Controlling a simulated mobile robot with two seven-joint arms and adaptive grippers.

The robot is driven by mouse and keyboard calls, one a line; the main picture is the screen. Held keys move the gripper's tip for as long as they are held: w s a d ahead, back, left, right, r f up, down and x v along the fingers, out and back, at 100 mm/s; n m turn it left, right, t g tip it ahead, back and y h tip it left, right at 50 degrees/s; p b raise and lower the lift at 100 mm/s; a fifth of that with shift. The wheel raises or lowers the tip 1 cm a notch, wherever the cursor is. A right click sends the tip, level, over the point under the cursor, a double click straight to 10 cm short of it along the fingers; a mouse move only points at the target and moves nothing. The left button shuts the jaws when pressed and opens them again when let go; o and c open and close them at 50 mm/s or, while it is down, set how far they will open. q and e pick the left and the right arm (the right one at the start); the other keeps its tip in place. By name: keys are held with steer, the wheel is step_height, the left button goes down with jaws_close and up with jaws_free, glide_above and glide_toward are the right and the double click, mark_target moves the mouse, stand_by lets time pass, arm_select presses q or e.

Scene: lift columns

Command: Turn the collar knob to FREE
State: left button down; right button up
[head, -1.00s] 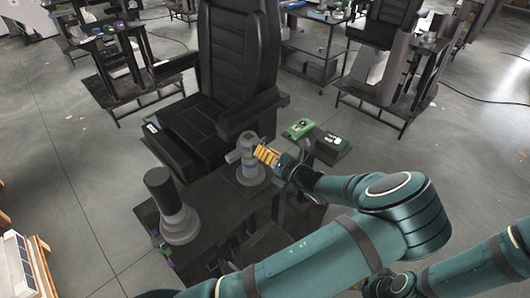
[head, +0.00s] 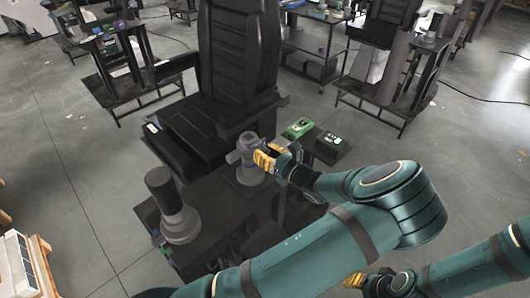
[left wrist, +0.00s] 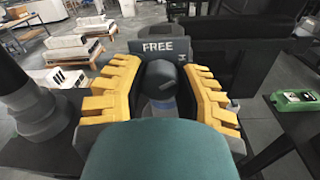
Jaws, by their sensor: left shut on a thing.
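The collar knob (left wrist: 160,82) is dark and rounded, with a line across its top. It stands between the two yellow fingers of my left gripper (left wrist: 162,92) in the left wrist view. A sign reading FREE (left wrist: 165,47) is behind it, with part of another label at its right end. In the head view my left gripper (head: 265,158) is shut on the knob at the top of the short grey column (head: 249,174), hiding part of it. My right gripper (head: 368,282) is low in the head view, apart from the column; its finger gap is unclear.
A black-topped column (head: 168,201) stands left on the same dark bench (head: 217,205). A black chair (head: 238,60) is close behind. A green box (head: 299,128) and a dark box with a green top (head: 331,143) lie to the right. Open floor is at left.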

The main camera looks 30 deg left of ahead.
arm_select(q)
steer(key=n, duration=0.3)
steer(key=n+b, duration=0.1)
steer(key=n, duration=0.1)
steer(key=shift+n, duration=0.3)
steer(key=n+b, duration=0.3)
steer(key=n, duration=0.2)
steer(key=shift+n+t, duration=0.3)
steer(key=c, duration=0.6)
jaws_free()
